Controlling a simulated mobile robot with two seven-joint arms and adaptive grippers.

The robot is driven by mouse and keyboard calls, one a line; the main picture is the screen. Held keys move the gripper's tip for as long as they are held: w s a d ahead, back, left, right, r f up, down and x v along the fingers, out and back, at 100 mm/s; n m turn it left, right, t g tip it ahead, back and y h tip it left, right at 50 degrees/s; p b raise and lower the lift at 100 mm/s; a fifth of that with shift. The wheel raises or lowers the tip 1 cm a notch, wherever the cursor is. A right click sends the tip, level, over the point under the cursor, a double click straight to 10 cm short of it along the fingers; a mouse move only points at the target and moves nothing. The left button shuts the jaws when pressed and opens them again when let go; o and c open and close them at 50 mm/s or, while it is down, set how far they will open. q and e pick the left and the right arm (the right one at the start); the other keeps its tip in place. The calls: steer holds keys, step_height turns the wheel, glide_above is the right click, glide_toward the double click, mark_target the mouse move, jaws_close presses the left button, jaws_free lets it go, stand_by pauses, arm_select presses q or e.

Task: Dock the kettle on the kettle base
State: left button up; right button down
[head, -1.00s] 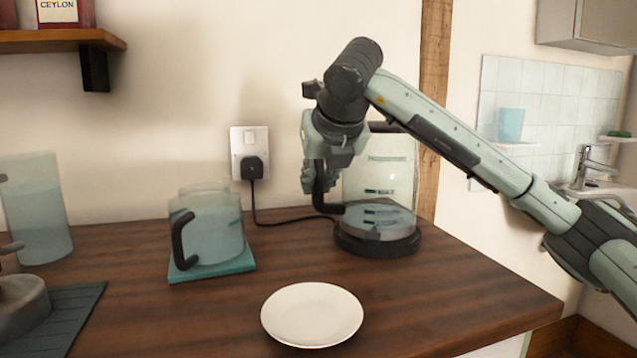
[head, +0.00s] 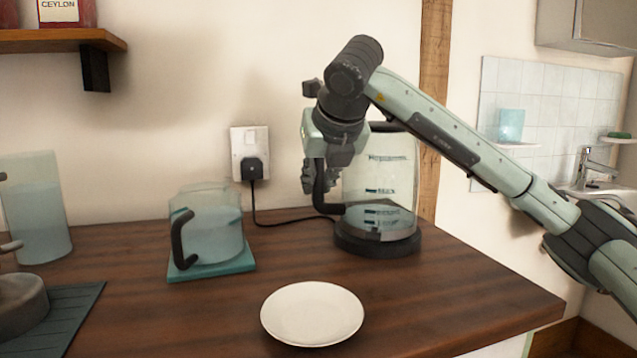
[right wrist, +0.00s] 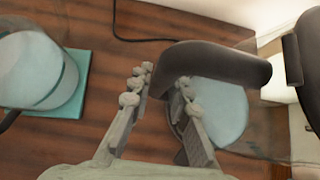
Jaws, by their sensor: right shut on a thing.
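The kettle (head: 385,175) is a clear glass vessel with a black handle, upright at the back right of the counter. Its bottom is at the round black kettle base (head: 378,247), lined up over it. I cannot tell whether it is fully seated. My right gripper (head: 321,180) is shut on the kettle's black handle at the kettle's left side. My left gripper is not in view.
A glass jug (head: 213,230) stands on a teal mat (head: 240,265) left of the kettle. A white plate (head: 312,313) lies in front. A cord runs from the wall socket (head: 250,153) to the base. A tall pitcher (head: 37,210) and a grey pot (head: 20,300) are at left.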

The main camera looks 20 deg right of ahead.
steer(key=shift+f+b, duration=0.55)
steer(key=shift+b, duration=0.05)
stand_by(0.5)
steer(key=c, duration=1.7)
jaws_free()
steer(key=shift+r, duration=0.1)
steer(key=shift+f, duration=0.25)
steer(key=shift+p+v, duration=0.4)
steer(key=shift+v, duration=2.75)
steer(key=shift+p+v, duration=0.4)
steer(key=shift+v, duration=2.05)
